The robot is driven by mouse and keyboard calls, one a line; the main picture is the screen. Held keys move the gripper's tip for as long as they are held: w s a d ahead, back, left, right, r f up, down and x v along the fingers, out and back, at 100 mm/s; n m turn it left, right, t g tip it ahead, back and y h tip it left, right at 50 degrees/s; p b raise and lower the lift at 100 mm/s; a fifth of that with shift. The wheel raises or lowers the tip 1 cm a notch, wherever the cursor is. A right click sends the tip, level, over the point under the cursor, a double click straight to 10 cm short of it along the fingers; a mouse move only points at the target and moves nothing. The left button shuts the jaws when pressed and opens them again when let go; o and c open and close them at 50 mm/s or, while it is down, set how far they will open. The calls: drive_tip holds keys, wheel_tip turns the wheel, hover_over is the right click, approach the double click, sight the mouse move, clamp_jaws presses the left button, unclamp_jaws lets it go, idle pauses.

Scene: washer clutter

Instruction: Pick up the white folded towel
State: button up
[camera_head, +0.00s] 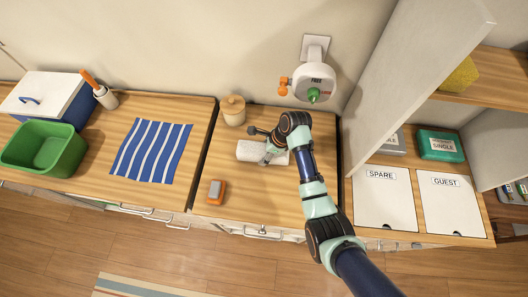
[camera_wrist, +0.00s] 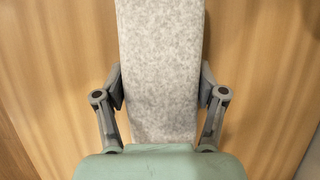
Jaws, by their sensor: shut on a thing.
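The white folded towel (camera_head: 250,151) lies on the wooden counter in the middle of the head view, with a speckled pale surface. It also fills the middle of the wrist view (camera_wrist: 160,60), running lengthwise away from my gripper. My gripper (camera_head: 268,157) is at the towel's right part in the head view. In the wrist view my gripper (camera_wrist: 160,92) has one finger pad against each long side of the towel and is shut on it. I cannot tell whether the towel is clear of the counter. My arm hides part of its right end.
An orange and grey block (camera_head: 217,191) lies in front of the towel. A wooden jar (camera_head: 233,110) stands behind it. A white wall-mounted device (camera_head: 314,84) is behind my arm. A striped blue cloth (camera_head: 151,151) and green bin (camera_head: 45,150) are left. Shelves with labelled panels (camera_head: 385,199) stand right.

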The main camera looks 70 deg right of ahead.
wheel_tip(320, 180, up, 10)
drive_tip(key=shift+f+p, duration=0.1)
drive_tip(key=shift+p, duration=0.85)
